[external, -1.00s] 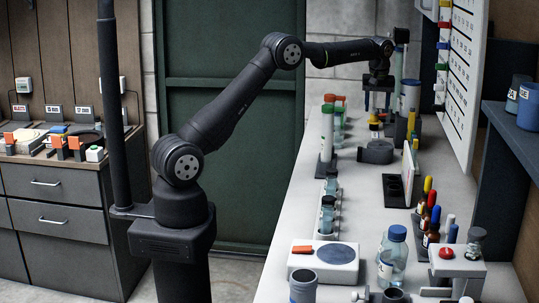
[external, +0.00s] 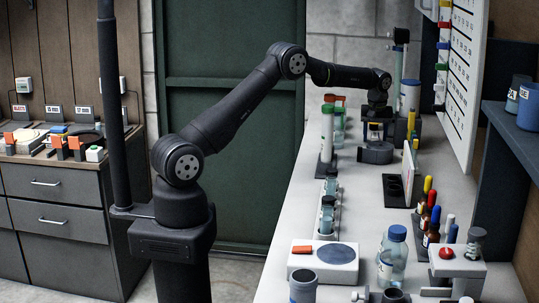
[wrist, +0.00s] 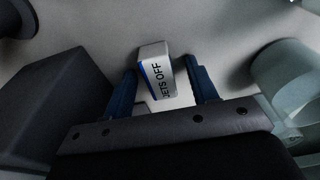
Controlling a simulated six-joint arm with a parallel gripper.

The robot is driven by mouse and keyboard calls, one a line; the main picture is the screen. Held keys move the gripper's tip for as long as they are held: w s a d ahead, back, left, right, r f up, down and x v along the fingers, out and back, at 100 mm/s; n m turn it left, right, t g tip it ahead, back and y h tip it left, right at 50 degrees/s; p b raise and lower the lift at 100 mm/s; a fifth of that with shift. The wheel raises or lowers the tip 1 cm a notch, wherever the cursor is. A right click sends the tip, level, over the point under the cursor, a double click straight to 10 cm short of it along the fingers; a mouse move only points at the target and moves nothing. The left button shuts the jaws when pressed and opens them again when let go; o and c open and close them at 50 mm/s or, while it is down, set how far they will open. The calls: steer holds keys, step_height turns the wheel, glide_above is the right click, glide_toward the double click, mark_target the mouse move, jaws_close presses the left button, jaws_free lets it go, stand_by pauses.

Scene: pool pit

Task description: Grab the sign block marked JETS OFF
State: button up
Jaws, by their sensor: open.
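The sign block (wrist: 158,78) is light grey with a blue edge and the dark letters JETS OFF, seen in the wrist view. It stands between the two blue fingers of my gripper (wrist: 160,66), with a visible gap on the right; on the left the gap is narrow and I cannot tell if they touch. My gripper is open. In the external view my gripper (external: 376,132) is low over the far part of the white counter, above a dark round-fronted object (external: 376,153). The block's lettering cannot be made out there.
In the wrist view a dark bulky object (wrist: 62,100) is at left and a pale translucent cylinder (wrist: 285,75) at right. On the counter (external: 365,215), tubes stand in a rack (external: 327,215) left of my gripper, and a white board (external: 461,75) rises at right.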

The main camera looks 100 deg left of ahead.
steer(key=c, duration=1)
steer(key=shift+c, duration=0.2)
steer(key=shift+r, duration=0.15)
steer(key=shift+c, duration=0.2)
